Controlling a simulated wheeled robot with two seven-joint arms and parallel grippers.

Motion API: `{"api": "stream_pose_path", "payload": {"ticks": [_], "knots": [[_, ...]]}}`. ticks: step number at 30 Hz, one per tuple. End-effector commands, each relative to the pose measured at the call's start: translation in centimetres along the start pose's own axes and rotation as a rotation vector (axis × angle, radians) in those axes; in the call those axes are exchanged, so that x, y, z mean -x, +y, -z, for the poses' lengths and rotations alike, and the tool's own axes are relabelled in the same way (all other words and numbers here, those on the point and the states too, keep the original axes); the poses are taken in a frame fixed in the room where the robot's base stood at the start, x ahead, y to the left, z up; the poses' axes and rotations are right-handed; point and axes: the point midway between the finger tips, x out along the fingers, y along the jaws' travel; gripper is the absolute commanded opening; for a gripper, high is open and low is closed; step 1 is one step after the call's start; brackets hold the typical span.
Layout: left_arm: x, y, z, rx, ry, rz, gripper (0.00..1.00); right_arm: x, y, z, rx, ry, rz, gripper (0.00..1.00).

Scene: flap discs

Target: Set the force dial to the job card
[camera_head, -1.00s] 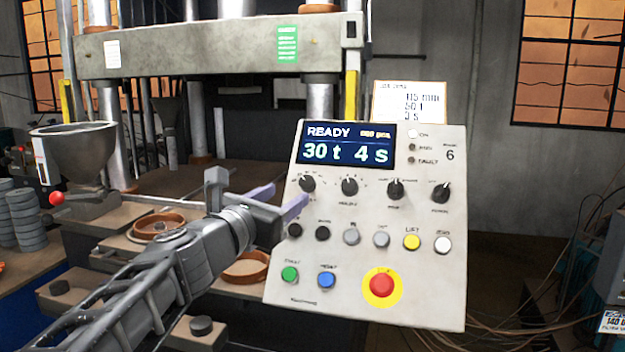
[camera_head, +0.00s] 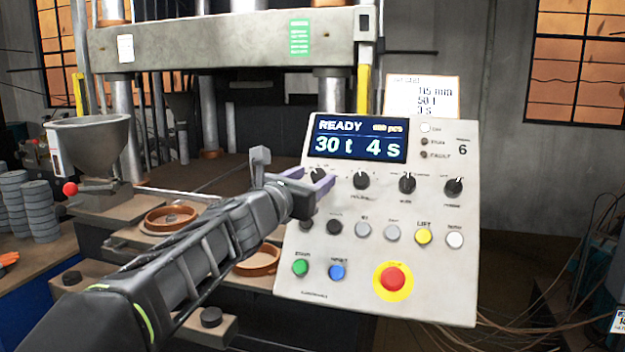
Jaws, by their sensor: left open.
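The control panel (camera_head: 455,285) faces me with a display (camera_head: 360,139) reading READY, 30 t and 4 s. The job card (camera_head: 422,97) above it shows 115 mm, 50 t and what looks like 3 s. A row of black dials runs below the display; their small labels are too blurred to read. My left gripper (camera_head: 315,178) is open at the leftmost dial (camera_head: 318,174). Its purple fingers appear to lie to either side of that dial and cover part of it; I cannot tell whether they touch it. My right gripper is out of view.
Below the dials are small buttons, a green button (camera_head: 300,267), a blue button (camera_head: 337,271) and a red stop button (camera_head: 393,279) on yellow. A hopper (camera_head: 90,145) and brown ring moulds (camera_head: 171,217) stand left. Cables (camera_head: 560,318) lie at lower right.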

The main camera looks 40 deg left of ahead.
Motion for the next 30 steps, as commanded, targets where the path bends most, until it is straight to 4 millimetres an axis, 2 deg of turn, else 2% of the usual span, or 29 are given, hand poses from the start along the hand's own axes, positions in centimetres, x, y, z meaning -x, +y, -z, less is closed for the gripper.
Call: {"api": "stream_pose_path", "payload": {"ticks": [10, 27, 30], "knots": [[-0.55, -0.01, -0.03, 0.001, -0.001, 0.000, 0.51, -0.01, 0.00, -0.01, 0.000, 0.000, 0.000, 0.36], [-0.53, -0.04, -0.03, 0.001, -0.001, 0.001, 0.04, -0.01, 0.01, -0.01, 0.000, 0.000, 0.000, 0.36], [-0.53, -0.04, -0.03, 0.001, -0.001, 0.001, 0.00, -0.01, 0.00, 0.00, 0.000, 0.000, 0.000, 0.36]]}}
